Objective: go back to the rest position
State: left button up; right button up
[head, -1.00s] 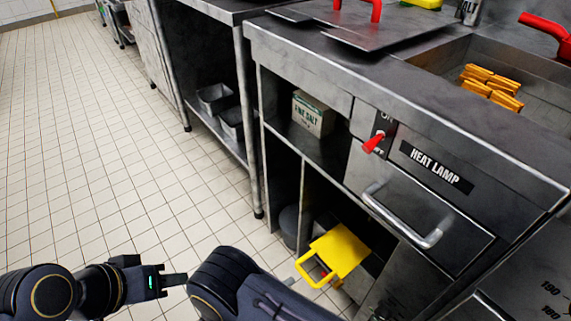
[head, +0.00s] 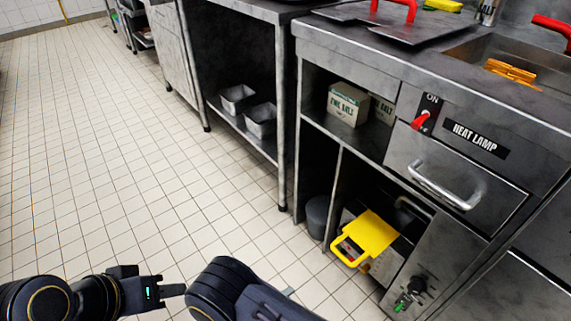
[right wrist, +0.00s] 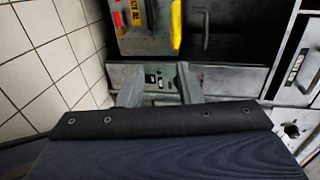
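My left gripper (head: 172,290) is low at the left of the head view, above the tiled floor and away from the counter. It is seen edge-on, so its finger gap is unclear, and nothing shows in it. My right arm is at the bottom centre of the head view and hides most of its gripper. In the right wrist view, my right gripper (right wrist: 158,84) has its two fingers apart with nothing between them. It is in front of the lower part of the counter.
The steel counter (head: 345,50) fills the right, with the heat lamp's red switch (head: 420,121) and drawer handle (head: 444,186). Below are a salt box (head: 348,104) and a yellow-handled appliance (head: 367,236). Steel pans (head: 237,99) sit on a shelf. The left floor (head: 90,150) is clear.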

jog(key=d+r+m+g+y, duration=0.3)
jog(key=d+r+m+g, duration=0.25)
jog(key=r+m, duration=0.4)
jog(key=d+r+m+g+y, duration=0.3)
jog(key=d+r+m+g, duration=0.25)
jog(key=r+m, duration=0.4)
jog(key=s+d+r+m+t+y, duration=0.4)
jog(key=s+d+r+m+y, duration=0.15)
jog(key=m, duration=0.75)
jog(key=s+d+r+m+t+y, duration=0.3)
jog(key=s+d+r+m+y, duration=0.3)
jog(key=m, duration=0.7)
notch_tip(320, 180, up, 36)
jog(key=a+h+p, duration=0.1)
jog(key=p, duration=3.4)
jog(key=shift+a, duration=0.2)
jog(key=shift+f+h, duration=0.1)
jog(key=shift+h, duration=0.15)
